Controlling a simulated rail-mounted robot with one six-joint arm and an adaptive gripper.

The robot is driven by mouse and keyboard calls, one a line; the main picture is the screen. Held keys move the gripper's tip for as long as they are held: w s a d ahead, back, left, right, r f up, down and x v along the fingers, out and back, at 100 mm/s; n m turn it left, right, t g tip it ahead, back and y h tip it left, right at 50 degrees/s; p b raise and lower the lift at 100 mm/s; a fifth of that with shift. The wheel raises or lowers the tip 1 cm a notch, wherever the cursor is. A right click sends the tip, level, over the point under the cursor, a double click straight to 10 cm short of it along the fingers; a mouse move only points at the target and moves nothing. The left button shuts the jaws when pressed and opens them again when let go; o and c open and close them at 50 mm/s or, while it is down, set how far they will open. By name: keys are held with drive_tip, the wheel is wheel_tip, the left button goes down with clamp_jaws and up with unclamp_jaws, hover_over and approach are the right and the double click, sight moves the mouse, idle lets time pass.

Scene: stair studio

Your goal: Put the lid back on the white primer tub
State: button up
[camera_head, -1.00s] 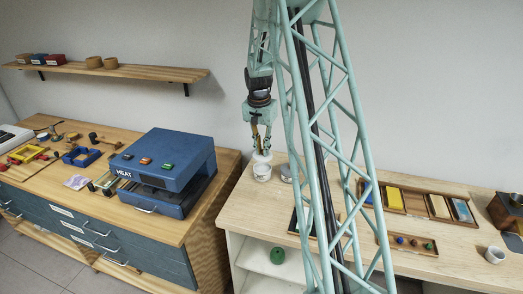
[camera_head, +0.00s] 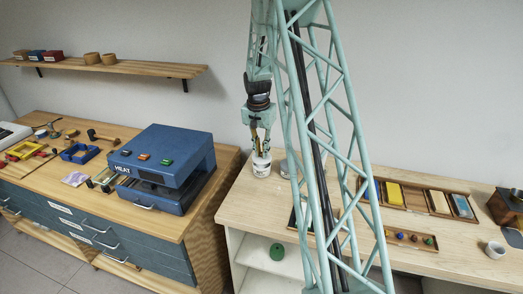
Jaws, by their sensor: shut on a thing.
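The white primer tub (camera_head: 261,170) stands upright on the light wooden bench, near its left end, with a dark label on its side. My gripper (camera_head: 261,154) points down right over the tub, its fingertips at the tub's top. It is shut on a small pale thing, which looks like the white lid (camera_head: 261,159), at the level of the tub's rim. At this size I cannot tell whether the lid is seated flat or only touching.
A grey round thing (camera_head: 285,167) stands just right of the tub, partly behind my lattice column. The blue heat press (camera_head: 165,165) is on the left bench, across a gap.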

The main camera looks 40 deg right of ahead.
drive_tip(key=shift+f+b, duration=0.75)
drive_tip(key=shift+f, duration=0.6)
drive_tip(key=shift+f+b, duration=0.25)
drive_tip(key=shift+b, duration=0.55)
idle(2.6)
idle(0.4)
drive_tip(key=o, duration=0.9)
drive_tip(key=shift+c, duration=0.2)
drive_tip(key=shift+o, duration=0.8)
drive_tip(key=o, duration=0.3)
drive_tip(key=shift+r, duration=0.2)
